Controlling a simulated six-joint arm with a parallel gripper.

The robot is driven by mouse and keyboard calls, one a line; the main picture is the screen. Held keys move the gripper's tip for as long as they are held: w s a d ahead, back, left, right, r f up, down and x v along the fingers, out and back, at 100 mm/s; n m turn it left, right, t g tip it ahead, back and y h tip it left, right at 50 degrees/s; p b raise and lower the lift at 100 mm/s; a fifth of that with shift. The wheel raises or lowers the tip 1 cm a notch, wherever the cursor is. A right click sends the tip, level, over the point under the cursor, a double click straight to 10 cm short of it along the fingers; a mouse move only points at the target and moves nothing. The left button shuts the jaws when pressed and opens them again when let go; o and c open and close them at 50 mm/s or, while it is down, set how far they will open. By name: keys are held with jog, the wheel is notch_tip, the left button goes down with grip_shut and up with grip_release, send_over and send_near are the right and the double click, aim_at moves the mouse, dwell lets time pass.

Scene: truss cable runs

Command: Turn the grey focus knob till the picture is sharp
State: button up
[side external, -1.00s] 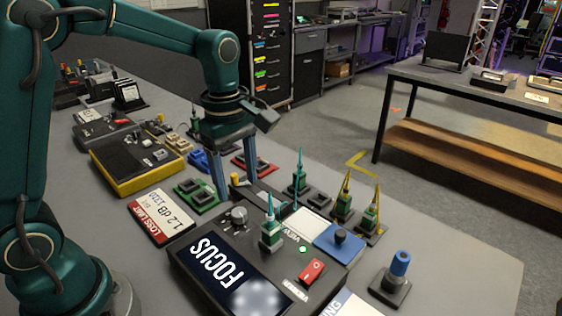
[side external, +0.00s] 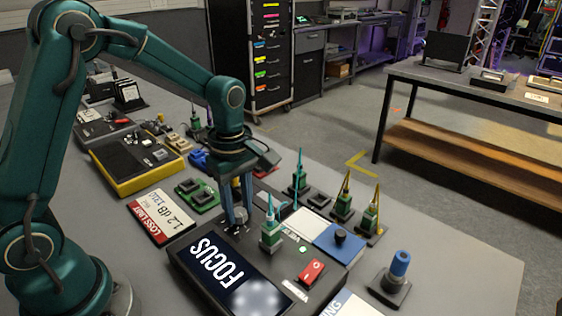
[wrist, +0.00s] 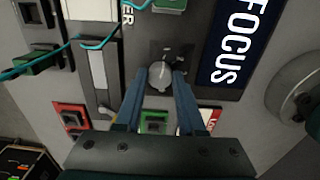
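The grey focus knob (side external: 239,214) stands on the dark viewer box (side external: 290,262). In the wrist view the knob (wrist: 160,75) lies between my gripper's two blue fingertips (wrist: 161,78). My gripper (side external: 238,222) is down at the knob, and its fingers look closed against the knob's sides. Part of the knob is hidden by the fingers in the side view. The dark blue screen (side external: 205,270) reads FOCUS in white, and the pale spot pattern (side external: 256,298) at its lower end looks blurred. The wrist view shows only part of the screen (wrist: 222,72).
A green-and-white connector post (side external: 271,234) stands close to my gripper's right, with more cone-topped posts (side external: 343,203) beyond. A red switch (side external: 311,271) sits on the box. A loss-limit card (side external: 162,216) and a green block (side external: 197,192) lie to the left.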

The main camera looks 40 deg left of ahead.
grip_shut()
jog(key=m, duration=0.5)
jog(key=shift+m, duration=0.4)
jog(key=m, duration=1.2)
jog(key=shift+m, duration=0.3)
jog(key=m, duration=0.5)
jog(key=shift+m, duration=0.3)
